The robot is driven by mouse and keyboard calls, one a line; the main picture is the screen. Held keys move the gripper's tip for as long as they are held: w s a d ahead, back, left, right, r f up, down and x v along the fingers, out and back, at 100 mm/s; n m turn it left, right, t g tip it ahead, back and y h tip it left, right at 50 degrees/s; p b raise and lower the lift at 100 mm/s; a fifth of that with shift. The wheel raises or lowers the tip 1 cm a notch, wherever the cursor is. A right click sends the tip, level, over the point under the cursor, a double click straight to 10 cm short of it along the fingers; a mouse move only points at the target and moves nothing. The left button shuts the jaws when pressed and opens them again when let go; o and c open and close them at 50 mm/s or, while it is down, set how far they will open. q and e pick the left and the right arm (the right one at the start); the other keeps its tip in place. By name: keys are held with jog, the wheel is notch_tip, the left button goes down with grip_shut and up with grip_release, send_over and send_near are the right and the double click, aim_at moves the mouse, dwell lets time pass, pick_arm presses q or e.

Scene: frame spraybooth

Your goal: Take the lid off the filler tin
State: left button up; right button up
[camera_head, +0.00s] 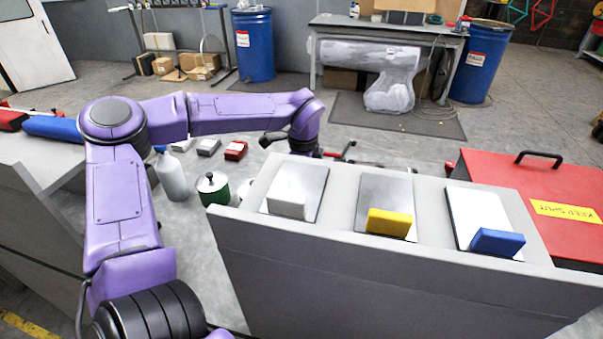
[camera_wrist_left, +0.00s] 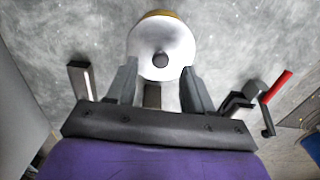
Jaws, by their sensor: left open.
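In the left wrist view a round white lid (camera_wrist_left: 165,35) with a dark knob (camera_wrist_left: 161,60) lies ahead of my left gripper (camera_wrist_left: 160,72). A thin yellow-brown edge shows behind the lid; the tin's body is otherwise hidden. The gripper is open, with its fingers either side of the lid's near part and the knob between their tips. I cannot tell whether they touch it. In the head view my left gripper is mostly hidden behind the grey stand. A green tin (camera_head: 214,193) with a white, black-knobbed lid stands left of the stand. My right gripper is not in view.
The grey stand (camera_head: 330,255) holds panels with white, yellow and blue blocks. A pale bottle (camera_head: 171,176) stands near the green tin, small boxes (camera_head: 236,150) lie behind, and a red case (camera_head: 545,190) is right. A red-handled part (camera_wrist_left: 279,86) is beside the gripper.

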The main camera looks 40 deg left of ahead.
pick_arm(q)
jog(key=shift+s+a+f, duration=0.1)
jog(key=shift+a+f, duration=0.1)
jog(key=shift+f, duration=1.35)
grip_shut()
jog(key=shift+r, duration=0.15)
